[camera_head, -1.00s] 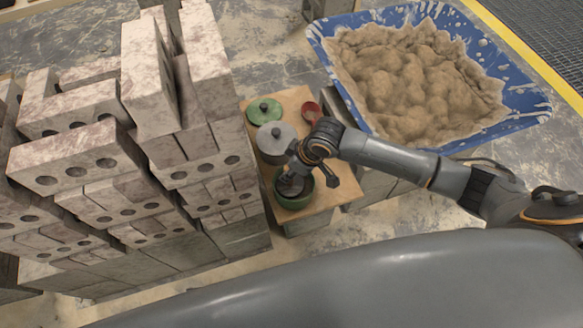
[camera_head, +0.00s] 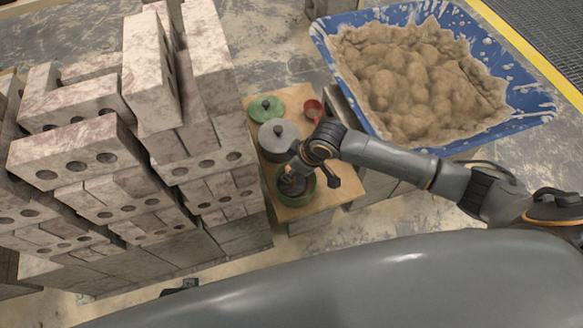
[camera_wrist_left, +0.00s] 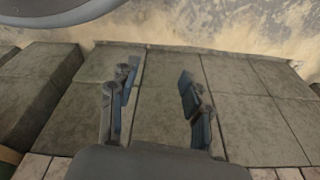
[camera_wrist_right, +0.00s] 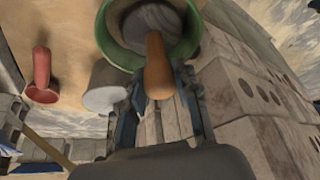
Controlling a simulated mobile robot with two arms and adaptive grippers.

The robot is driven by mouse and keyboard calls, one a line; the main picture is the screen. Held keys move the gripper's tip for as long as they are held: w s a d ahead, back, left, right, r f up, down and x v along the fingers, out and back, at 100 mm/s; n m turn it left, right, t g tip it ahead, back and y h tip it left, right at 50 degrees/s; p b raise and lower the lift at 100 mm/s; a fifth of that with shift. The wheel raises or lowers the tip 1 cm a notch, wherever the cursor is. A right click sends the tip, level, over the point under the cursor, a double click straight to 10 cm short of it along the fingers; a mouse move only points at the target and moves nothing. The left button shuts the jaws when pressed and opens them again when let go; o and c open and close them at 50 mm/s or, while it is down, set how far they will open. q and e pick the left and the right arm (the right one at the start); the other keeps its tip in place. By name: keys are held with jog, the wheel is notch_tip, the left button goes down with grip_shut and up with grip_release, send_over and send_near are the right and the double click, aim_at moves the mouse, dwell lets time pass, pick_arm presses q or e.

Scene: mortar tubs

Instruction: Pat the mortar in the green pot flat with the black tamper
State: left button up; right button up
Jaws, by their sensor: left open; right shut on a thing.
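The green pot (camera_head: 296,203) stands at the near end of the small wooden table. My right gripper (camera_head: 296,176) is over it in the head view. In the right wrist view, my right gripper (camera_wrist_right: 157,88) is shut on the wooden handle of the tamper (camera_wrist_right: 158,68). The tamper's dark head is inside the green pot (camera_wrist_right: 186,50), within its rim. The mortar under it is mostly hidden, and I cannot tell whether the head touches it. My left gripper (camera_wrist_left: 155,95) is open and empty above grey blocks; part of it shows at the head view's bottom edge (camera_head: 180,287).
On the wooden table (camera_head: 322,193) are a grey lidded pot (camera_head: 279,142), a green lid (camera_head: 266,110) and a red scoop (camera_head: 313,109). Tall stacks of bricks (camera_head: 100,195) stand close on the left. A blue tub (camera_head: 520,110) of mortar lies behind on the right.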

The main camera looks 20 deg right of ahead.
jog(key=shift+s+d, duration=0.1)
jog(key=shift+r+p, duration=0.3)
jog(key=shift+p, duration=0.3)
pick_arm(q)
jog(key=s+f+p, duration=0.1)
jog(key=s+f, duration=0.4)
jog(key=f, duration=0.1)
jog(key=shift+s+a+g, duration=0.3)
jog(key=shift+a, duration=0.05)
pick_arm(e)
jog(key=shift+r, duration=0.4)
jog(key=shift+s+p, duration=0.2)
jog(key=shift+p, duration=0.2)
pick_arm(q)
jog(key=shift+s+a+f+p, duration=0.15)
jog(key=shift+s+f, duration=0.3)
jog(key=shift+s, duration=0.3)
jog(key=shift+s+a+f+p, duration=0.1)
jog(key=shift+s+a+f, duration=0.1)
jog(key=shift+s+f, duration=0.4)
jog(key=shift+s+a+f+p, duration=0.15)
jog(key=shift+s+f, duration=0.15)
jog(key=shift+s, duration=0.55)
pick_arm(e)
jog(key=shift+s, duration=0.25)
pick_arm(q)
jog(key=shift+d, duration=0.1)
pick_arm(e)
jog(key=shift+f, duration=0.1)
